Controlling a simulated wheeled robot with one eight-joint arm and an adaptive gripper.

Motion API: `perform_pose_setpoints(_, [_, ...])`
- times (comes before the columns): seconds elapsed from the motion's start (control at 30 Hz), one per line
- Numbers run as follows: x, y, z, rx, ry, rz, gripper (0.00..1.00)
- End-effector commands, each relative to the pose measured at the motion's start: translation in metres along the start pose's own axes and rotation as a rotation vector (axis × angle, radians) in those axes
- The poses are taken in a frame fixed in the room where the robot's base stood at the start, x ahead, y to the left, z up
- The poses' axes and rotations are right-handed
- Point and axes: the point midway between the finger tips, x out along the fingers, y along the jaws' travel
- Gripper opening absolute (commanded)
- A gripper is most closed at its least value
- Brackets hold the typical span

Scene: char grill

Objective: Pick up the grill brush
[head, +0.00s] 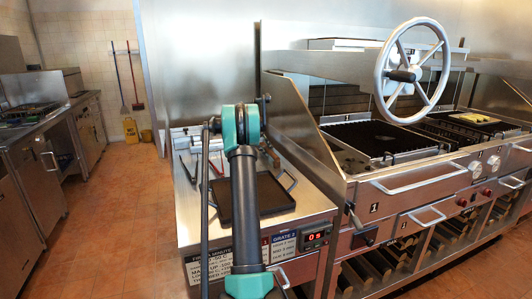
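I cannot pick out the grill brush with certainty. A small brownish, handle-like piece (270,153) shows just right of my arm, behind the dark plate on the steel counter, and most of it is hidden. My arm rises from the bottom middle of the head view to a teal joint over the counter. The arm covers the middle of the counter and part of what lies there. I cannot make out my gripper's fingers; they seem hidden beyond the arm.
The steel counter (310,222) holds a dark plate (272,194) with side handles and a red display (315,236). Right stands the char grill with grates (375,138), a large handwheel (385,88) and a protruding front handle (415,180). The tiled floor (125,220) is open on the left.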

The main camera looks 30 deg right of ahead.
Motion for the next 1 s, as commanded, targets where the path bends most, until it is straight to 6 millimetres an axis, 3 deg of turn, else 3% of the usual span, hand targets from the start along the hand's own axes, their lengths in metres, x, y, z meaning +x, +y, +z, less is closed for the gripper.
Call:
perform_pose_setpoints(0.43, [-0.001,0.001,0.000,0.000,0.000,0.000,0.00])
perform_pose_setpoints(0.63, [-0.012,0.008,0.000,0.000,0.000,0.000,0.00])
perform_pose_setpoints(0.77, [-0.031,0.021,0.000,0.000,0.000,0.000,0.00])
perform_pose_setpoints(1.0, [-0.091,0.061,0.000,0.000,0.000,0.000,0.00])
